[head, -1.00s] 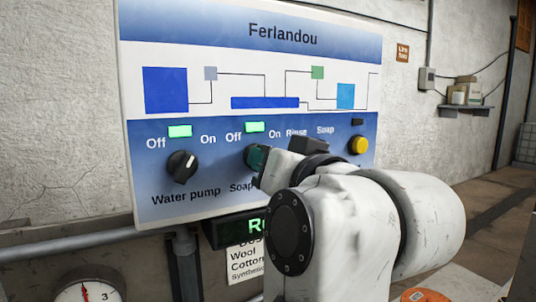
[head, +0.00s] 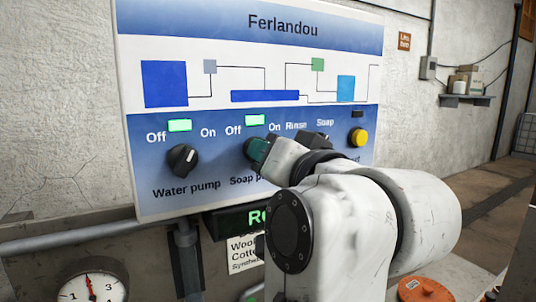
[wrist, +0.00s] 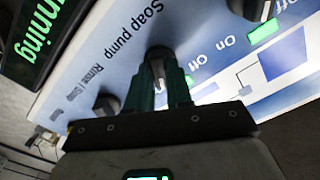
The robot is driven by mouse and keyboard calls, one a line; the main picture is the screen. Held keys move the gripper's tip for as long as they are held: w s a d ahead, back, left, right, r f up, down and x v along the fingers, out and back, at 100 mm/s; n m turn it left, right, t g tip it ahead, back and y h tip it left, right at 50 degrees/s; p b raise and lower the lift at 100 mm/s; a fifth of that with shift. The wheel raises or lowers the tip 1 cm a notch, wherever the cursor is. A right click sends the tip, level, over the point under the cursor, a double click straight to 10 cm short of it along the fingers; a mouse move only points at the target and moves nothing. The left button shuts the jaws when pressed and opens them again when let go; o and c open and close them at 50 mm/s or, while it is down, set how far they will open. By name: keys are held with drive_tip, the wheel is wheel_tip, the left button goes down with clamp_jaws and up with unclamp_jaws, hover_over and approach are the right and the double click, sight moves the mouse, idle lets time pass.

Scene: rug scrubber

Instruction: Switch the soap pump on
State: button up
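The soap pump knob (wrist: 157,54) is dark and round with a light mark. In the wrist view it sits between the two green fingers of my gripper (wrist: 162,84), which appear shut on it. In the head view the gripper (head: 257,150) covers most of the knob and its pointer cannot be read. The soap pump lamp (head: 255,120), between its Off and On labels, is lit green.
The water pump knob (head: 182,160) stands to the left, its mark toward On and its lamp (head: 180,125) lit green. The rinse/soap knob (head: 319,138) is partly behind my arm. A yellow button (head: 359,138) is at right. A gauge (head: 92,286) sits lower left.

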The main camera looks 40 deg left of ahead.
drive_tip(key=o, duration=0.4)
drive_tip(key=shift+d, duration=0.1)
drive_tip(key=b+v, duration=0.3)
drive_tip(key=v, duration=0.7)
drive_tip(key=shift+s+d+f, duration=0.1)
drive_tip(key=shift+s+d, duration=0.05)
drive_tip(key=shift+d, duration=0.15)
drive_tip(key=shift+d, duration=0.1)
drive_tip(key=p+v, duration=0.2)
drive_tip(key=v, duration=0.6)
drive_tip(key=shift+s+d, duration=0.2)
drive_tip(key=shift+d, duration=0.15)
